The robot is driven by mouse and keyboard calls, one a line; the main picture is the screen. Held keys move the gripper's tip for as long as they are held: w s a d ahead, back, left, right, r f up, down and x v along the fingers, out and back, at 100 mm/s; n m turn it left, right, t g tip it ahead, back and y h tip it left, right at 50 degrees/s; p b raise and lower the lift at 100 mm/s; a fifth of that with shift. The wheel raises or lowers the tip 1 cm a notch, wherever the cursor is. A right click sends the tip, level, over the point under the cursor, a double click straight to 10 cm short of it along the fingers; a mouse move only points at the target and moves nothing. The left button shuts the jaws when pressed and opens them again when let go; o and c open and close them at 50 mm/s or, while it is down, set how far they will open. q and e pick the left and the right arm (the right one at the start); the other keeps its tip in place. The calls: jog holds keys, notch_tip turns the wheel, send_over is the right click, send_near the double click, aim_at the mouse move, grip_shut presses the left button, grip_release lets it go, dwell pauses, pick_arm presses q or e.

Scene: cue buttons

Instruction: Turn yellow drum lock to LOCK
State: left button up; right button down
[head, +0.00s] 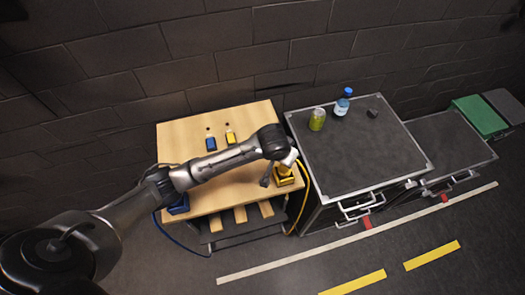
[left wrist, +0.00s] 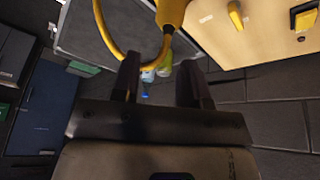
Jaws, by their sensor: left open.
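The yellow drum lock (head: 285,178) sits at the front right corner of the wooden table, partly hidden by my left arm. A yellow cable hangs from it. In the left wrist view a yellow body (left wrist: 172,12), likely the same lock, is cut off by the top edge, beyond my fingertips. My left gripper (left wrist: 160,70) is open, with nothing held between its fingers. In the head view it is at the lock, but I cannot tell if it touches. The lock's markings and setting are too small to read. My right gripper is not in view.
The wooden table (head: 180,140) also bears a blue device (head: 179,205) at front left and small blue (head: 211,143) and yellow (head: 231,138) pieces at the back. A dark cabinet (head: 365,150) to the right bears a green can (head: 317,119) and blue bottle (head: 342,103).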

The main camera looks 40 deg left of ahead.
pick_arm(q)
jog(key=w+a+f+n+g+b, duration=0.1)
jog(key=w+a+f+n+g, duration=0.15)
jog(key=a+n, duration=0.35)
jog(key=w+a+f+n+g, duration=0.25)
jog(key=a+n, duration=0.25)
jog(key=a, duration=0.3)
jog(key=shift+t+y, duration=0.3)
jog(key=shift+t, duration=0.1)
jog(key=f, duration=0.7)
jog(key=w+f, duration=0.1)
jog(key=f, duration=0.2)
jog(key=shift+f, duration=1)
grip_shut()
